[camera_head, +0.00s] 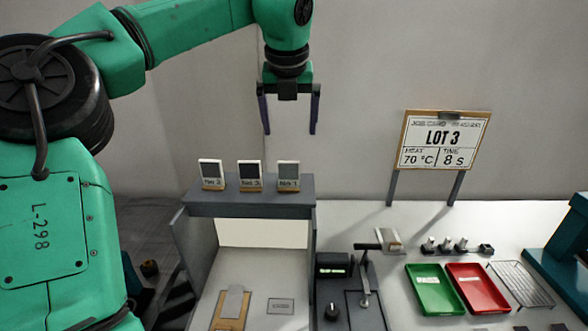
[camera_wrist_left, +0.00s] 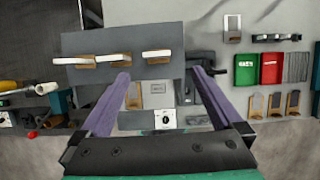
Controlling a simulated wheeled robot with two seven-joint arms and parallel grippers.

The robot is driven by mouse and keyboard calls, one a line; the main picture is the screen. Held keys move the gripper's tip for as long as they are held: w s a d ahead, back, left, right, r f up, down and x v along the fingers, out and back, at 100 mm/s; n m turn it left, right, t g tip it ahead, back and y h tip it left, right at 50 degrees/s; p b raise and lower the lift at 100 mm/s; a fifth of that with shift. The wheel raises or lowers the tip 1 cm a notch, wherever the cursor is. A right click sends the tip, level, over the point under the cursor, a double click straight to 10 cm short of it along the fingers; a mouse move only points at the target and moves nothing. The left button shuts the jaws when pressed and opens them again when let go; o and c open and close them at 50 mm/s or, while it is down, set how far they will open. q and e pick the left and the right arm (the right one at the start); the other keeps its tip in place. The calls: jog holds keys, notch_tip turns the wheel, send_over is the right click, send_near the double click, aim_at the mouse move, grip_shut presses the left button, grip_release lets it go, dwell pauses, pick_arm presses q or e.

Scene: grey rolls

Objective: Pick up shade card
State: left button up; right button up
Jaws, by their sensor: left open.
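Three shade cards stand upright in wooden feet on top of a grey viewing booth (camera_head: 250,208). They are the left card (camera_head: 211,172), the middle card (camera_head: 250,173) and the right card (camera_head: 288,174). Each has a grey swatch in a pale frame and a small label, hard to read. My left gripper (camera_head: 290,132) points down, open and empty, above and near the right card. In the left wrist view the cards show from above, the nearest being the rightmost one (camera_wrist_left: 157,54), ahead of the open fingers (camera_wrist_left: 161,73). My right gripper is out of view.
A LOT 3 job card (camera_head: 443,140) stands on posts at the right. A green tray (camera_head: 435,290), a red tray (camera_head: 478,288) and a wire rack (camera_head: 521,285) lie on the white bench. A lever device (camera_head: 365,290) stands beside the booth. A wooden holder (camera_head: 231,309) lies inside the booth.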

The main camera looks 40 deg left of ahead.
pick_arm(q)
notch_tip(320, 180, down, 2)
jog(key=p, duration=0.2)
send_over(288, 165)
jog(key=s+d, duration=0.2)
notch_tip(288, 165, down, 5)
jog(key=p+x, duration=0.1)
jog(key=x, duration=0.1)
jog(key=p+x, duration=0.1)
jog(key=x, duration=0.1)
jog(key=a+p+x, duration=0.1)
jog(key=x, duration=0.1)
jog(key=shift+w+r, duration=0.2)
jog(key=shift+w, duration=0.15)
jog(key=shift+f, duration=0.35)
jog(key=c, duration=1.4)
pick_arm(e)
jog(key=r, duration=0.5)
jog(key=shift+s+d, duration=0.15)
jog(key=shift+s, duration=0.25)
